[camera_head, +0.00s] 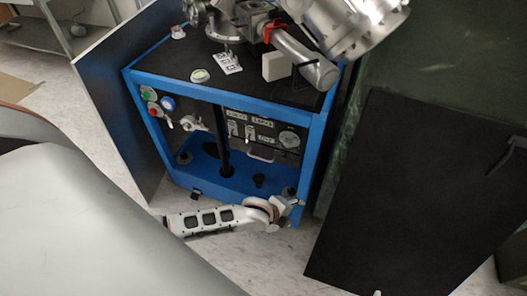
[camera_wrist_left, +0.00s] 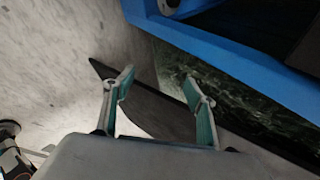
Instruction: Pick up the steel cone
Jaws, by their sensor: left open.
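I cannot surely pick out the steel cone; no clear cone shape shows in either view. Shiny steel vacuum parts (camera_head: 355,25) stand on top of a blue-framed cabinet (camera_head: 228,88) in the head view and are cut off by the top edge. My left gripper (camera_head: 290,209) is low in front of the cabinet's lower right corner, small in the head view. In the left wrist view, its two green-padded fingers (camera_wrist_left: 158,82) are apart with nothing between them. The cabinet's blue frame (camera_wrist_left: 215,50) lies beyond the fingertips at the upper right. My right gripper is not in view.
A black panel (camera_head: 405,200) stands at the right beside a dark green block (camera_head: 430,60). A grey panel (camera_head: 112,105) stands along the cabinet's left side. Gauges and labelled controls (camera_head: 262,130) are inside the cabinet.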

